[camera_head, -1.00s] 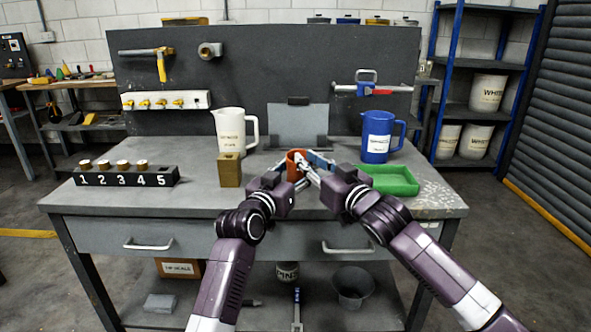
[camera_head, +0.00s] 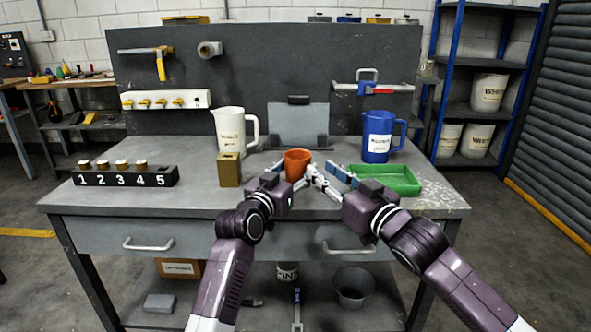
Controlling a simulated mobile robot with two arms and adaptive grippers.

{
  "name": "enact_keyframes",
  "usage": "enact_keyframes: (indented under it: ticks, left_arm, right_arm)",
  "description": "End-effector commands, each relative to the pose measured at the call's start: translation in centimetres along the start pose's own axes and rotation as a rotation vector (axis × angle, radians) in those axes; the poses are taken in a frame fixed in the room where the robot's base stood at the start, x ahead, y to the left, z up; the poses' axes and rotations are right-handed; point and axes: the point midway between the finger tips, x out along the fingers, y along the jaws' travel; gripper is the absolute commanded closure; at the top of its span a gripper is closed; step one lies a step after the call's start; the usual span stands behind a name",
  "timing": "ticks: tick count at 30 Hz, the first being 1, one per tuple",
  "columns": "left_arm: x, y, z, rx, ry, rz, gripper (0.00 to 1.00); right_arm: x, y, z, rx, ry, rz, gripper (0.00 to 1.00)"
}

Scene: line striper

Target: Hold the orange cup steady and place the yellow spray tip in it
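The orange cup (camera_head: 298,161) stands upright on the grey workbench, near the middle. My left gripper (camera_head: 290,174) is at the cup's lower left side, its fingers reaching around it; it appears shut on the cup, though the far contact is partly hidden. My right gripper (camera_head: 322,169) is just right of the cup. Its fingers are spread apart with nothing seen between them. I cannot make out a yellow spray tip in or near the cup; the cup's inside is too small to read.
A white jug (camera_head: 230,130) and a brass-coloured block (camera_head: 229,170) stand left of the cup. A blue jug (camera_head: 377,137) and green tray (camera_head: 390,181) are at right. A numbered black rack (camera_head: 125,178) is far left. A white strip with yellow pieces (camera_head: 165,100) hangs on the backboard.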

Motion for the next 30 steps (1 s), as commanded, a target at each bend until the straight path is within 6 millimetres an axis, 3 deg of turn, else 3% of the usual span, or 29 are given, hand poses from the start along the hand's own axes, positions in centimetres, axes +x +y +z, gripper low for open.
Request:
enact_keyframes:
  ticks: [3,16,30]
  left_arm:
    - [0.0,0.1,0.0,0.0,0.0,0.001,0.33]
    - [-0.8,0.0,0.1,0.0,-0.002,0.001,0.33]
    - [-8.3,0.0,0.1,0.002,-0.001,0.0,0.33]
  right_arm:
    - [0.0,0.0,-0.1,0.0,0.001,0.0,0.72]
    - [0.0,0.0,-0.1,0.0,0.002,-0.001,0.72]
    - [0.0,0.0,-0.1,0.0,0.002,-0.001,0.72]
